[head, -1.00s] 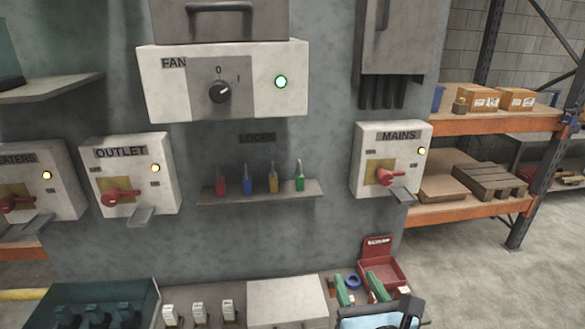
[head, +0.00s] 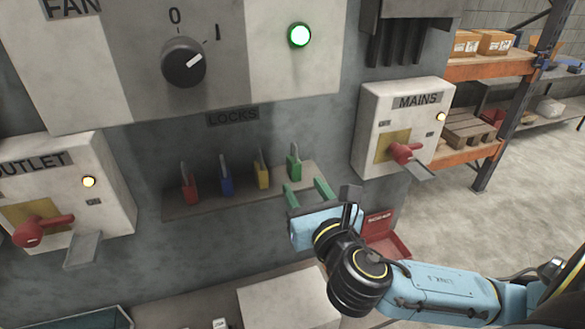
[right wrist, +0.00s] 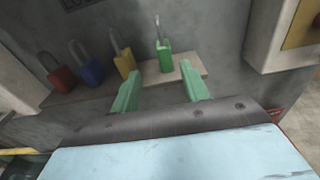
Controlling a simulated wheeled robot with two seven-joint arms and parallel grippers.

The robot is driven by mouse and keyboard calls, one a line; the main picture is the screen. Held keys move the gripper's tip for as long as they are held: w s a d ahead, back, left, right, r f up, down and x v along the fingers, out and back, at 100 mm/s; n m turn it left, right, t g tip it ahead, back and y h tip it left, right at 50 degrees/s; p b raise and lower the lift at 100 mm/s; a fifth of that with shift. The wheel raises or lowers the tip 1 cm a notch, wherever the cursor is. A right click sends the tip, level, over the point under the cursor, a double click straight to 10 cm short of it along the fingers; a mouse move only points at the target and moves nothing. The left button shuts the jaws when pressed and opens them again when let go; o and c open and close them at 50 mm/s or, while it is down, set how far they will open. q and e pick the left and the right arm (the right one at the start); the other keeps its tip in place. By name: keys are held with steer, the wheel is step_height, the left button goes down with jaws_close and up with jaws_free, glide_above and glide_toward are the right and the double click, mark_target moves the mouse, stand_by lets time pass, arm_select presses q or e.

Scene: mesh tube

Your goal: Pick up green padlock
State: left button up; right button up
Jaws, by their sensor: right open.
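The green padlock (head: 294,166) stands upright at the right end of the small lock shelf (head: 210,205), under the LOCKS label. In the right wrist view the green padlock (right wrist: 165,58) is ahead of the fingertips, roughly between them and a little right of centre. My right gripper (head: 307,191) has green fingers and is open and empty. It is just in front of and below the padlock, apart from it. The right wrist view shows its two fingers (right wrist: 160,82) spread. My left gripper is not in view.
Red (head: 189,188), blue (head: 226,182) and yellow (head: 262,174) padlocks stand in a row left of the green one. The MAINS box (head: 375,160) with a red handle is to the right. The FAN panel (head: 260,70) is above the shelf. A red box (head: 378,222) is below.

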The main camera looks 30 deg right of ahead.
mark_target(298, 169)
steer(key=x, duration=0.3)
steer(key=shift+w+r, duration=0.1)
steer(key=shift+r, duration=0.1)
steer(key=shift+p+x, duration=0.4)
steer(key=shift+x, duration=0.4)
steer(key=x, duration=0.3)
steer(key=shift+w+d+r+p, duration=0.15)
steer(key=shift+w+d+p, duration=0.15)
steer(key=shift+d, duration=0.2)
steer(key=shift+w, duration=0.2)
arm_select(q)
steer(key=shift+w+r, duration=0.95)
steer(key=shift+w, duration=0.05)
arm_select(e)
jaws_close()
